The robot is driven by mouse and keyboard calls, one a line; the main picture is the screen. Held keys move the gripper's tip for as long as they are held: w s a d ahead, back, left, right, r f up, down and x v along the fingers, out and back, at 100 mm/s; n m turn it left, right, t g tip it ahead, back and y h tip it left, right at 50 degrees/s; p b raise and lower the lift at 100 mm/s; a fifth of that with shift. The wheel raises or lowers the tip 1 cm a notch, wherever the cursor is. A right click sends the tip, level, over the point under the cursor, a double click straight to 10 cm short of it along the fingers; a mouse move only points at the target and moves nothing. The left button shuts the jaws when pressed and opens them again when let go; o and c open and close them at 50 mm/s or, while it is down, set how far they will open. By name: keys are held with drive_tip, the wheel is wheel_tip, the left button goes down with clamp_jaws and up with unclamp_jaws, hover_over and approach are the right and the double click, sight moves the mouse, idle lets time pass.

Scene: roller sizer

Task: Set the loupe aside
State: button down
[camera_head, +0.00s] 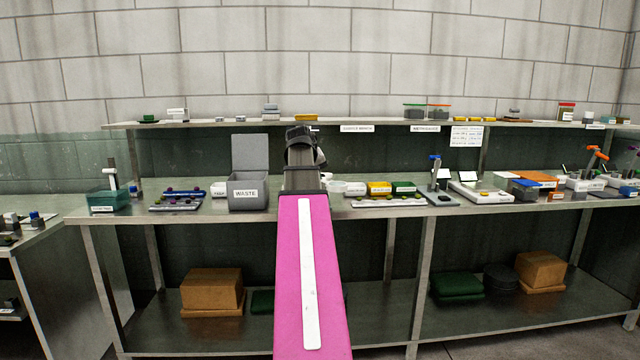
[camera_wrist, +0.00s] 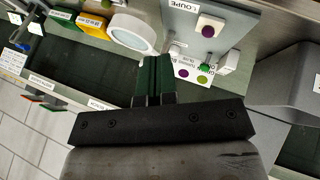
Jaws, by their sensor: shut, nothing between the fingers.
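A white round piece with a pale glassy disc, apparently the loupe (camera_wrist: 136,32), lies at the upper left of centre in the wrist view. It also shows as a small white shape (camera_head: 336,186) just right of my arm in the head view. A grey board (camera_wrist: 237,20) lettered LOUPE lies to its right in the wrist view. My gripper (camera_wrist: 155,64) shows with green fingers shut and empty, below the loupe in the picture and apart from it. My own arm hides the fingers in the head view.
The grey WASTE bin (camera_head: 249,193) stands left of my arm, lid raised. Yellow (camera_head: 379,188) and green (camera_head: 403,187) boxes sit right of the loupe in the head view. A shelf (camera_head: 225,123) runs above the bench.

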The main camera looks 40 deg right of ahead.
drive_tip(key=shift+s+v, duration=0.2)
drive_tip(key=shift+v, duration=2.05)
drive_tip(key=shift+d, duration=0.15)
drive_tip(key=w+a+f+n+y, duration=0.1)
drive_tip(key=w+a+f+y, duration=0.15)
drive_tip(key=a+f, duration=0.9)
drive_tip(key=w+a+f+n+y, duration=0.1)
drive_tip(key=w+a+f, duration=0.2)
drive_tip(key=a+f, duration=0.85)
drive_tip(key=s+a+f+g+y, duration=0.1)
drive_tip(key=s+a+f, duration=0.3)
drive_tip(key=f, duration=0.5)
drive_tip(key=s+a+f+n+g+y, duration=0.1)
drive_tip(key=s+a+f, duration=0.2)
drive_tip(key=a+f, duration=0.5)
drive_tip(key=s+a+f+n+g+y, duration=0.1)
drive_tip(key=s+a+f, duration=0.3)
drive_tip(key=f, duration=0.6)
drive_tip(key=a, duration=0.2)
drive_tip(key=shift+s+a+f, duration=0.25)
drive_tip(key=shift+s, duration=0.05)
